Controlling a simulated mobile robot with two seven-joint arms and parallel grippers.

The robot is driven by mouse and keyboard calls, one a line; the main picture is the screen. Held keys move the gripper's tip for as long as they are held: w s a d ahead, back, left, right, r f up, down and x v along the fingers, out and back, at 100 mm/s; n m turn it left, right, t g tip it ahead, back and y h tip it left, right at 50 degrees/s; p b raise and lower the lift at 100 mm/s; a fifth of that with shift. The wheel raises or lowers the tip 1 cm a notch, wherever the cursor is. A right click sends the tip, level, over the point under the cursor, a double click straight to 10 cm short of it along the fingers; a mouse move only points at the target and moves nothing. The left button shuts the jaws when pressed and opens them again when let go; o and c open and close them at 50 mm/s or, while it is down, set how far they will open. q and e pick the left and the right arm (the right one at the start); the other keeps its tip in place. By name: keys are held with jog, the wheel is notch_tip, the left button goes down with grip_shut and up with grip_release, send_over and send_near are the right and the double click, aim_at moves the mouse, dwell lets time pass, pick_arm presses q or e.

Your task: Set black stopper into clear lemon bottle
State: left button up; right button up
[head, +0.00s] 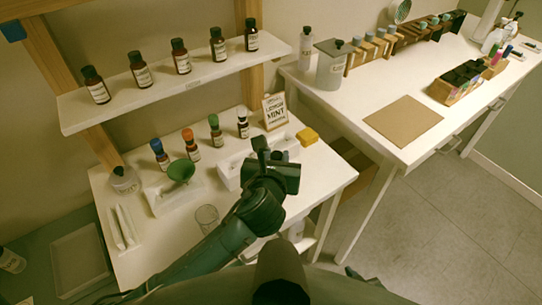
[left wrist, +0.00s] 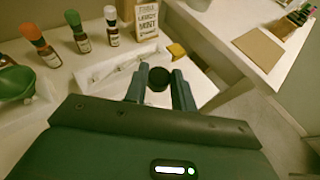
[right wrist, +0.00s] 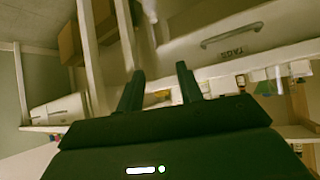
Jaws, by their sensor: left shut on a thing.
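My left gripper (head: 268,151) is over the lower bench at the white rack (head: 228,178). In the left wrist view its fingers (left wrist: 159,76) are shut on the round black stopper (left wrist: 159,79), seen from above. The gripper hides what is directly below it. I cannot single out the clear lemon bottle with certainty; a clear bottle (head: 123,180) with a dark top stands at the bench's left. My right gripper (right wrist: 160,75) shows only in the right wrist view. Its fingers are apart with nothing between them.
Small bottles with blue (head: 157,152), orange (head: 191,143), green (head: 214,129) and pale (head: 242,122) tops stand behind the rack. A green funnel (head: 179,172), a glass beaker (head: 207,216), a sign (head: 275,112) and a yellow block (head: 308,136) are nearby. A shelf (head: 185,83) hangs above.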

pick_arm(q)
notch_tip(320, 180, down, 4)
jog(key=shift+f+b, duration=0.15)
jog(key=shift+b, duration=0.85)
jog(key=shift+f, duration=0.75)
pick_arm(e)
jog(key=shift+w+a+f, duration=0.15)
jog(key=shift+w+a, duration=0.05)
jog(key=shift+w, duration=0.05)
jog(key=shift+s+f, duration=0.1)
